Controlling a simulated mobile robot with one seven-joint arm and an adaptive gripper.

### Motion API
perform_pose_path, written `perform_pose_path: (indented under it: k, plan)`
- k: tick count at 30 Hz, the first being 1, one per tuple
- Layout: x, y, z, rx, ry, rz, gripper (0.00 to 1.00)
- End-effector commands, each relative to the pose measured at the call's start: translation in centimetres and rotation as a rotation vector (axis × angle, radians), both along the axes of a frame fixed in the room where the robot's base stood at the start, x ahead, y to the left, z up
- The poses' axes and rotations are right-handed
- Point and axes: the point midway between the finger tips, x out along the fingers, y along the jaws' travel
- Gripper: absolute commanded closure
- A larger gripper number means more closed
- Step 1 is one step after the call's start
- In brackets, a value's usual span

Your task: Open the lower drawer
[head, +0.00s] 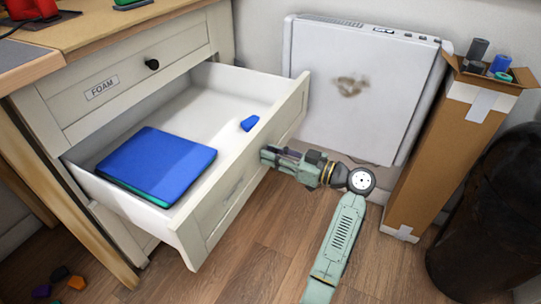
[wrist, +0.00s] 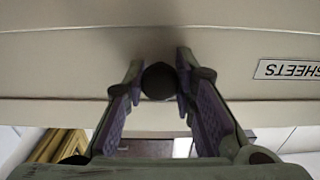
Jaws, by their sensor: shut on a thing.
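The lower drawer (head: 205,232) is pulled well out of the white cabinet. A blue sheet with a teal edge beneath it (head: 160,163) lies flat inside, with a small blue piece (head: 249,123) near the drawer's right side. In the wrist view the drawer front (wrist: 60,75) fills the upper part, with an upside-down SHEETS label (wrist: 290,70). My gripper (head: 268,155) is at the drawer front. Its fingers are shut on the round dark knob (wrist: 158,82), one on each side. The knob is hidden in the head view.
The upper drawer, labelled FOAM (head: 102,88), is shut and has a dark knob (head: 152,64). A white panel-like unit (head: 350,120) leans by the wall. A tall cardboard box (head: 440,160) and a dark bin (head: 495,215) stand right. Small coloured pieces (head: 60,274) lie on the floor left.

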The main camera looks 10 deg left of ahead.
Motion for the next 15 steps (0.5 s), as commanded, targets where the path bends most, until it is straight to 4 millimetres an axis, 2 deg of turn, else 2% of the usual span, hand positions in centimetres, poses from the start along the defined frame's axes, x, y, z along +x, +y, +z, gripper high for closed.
perform_pose_path:
  k: [15]
  plan:
    - [-0.3,-0.57,-0.03,-0.001,0.001,0.003,1.0]
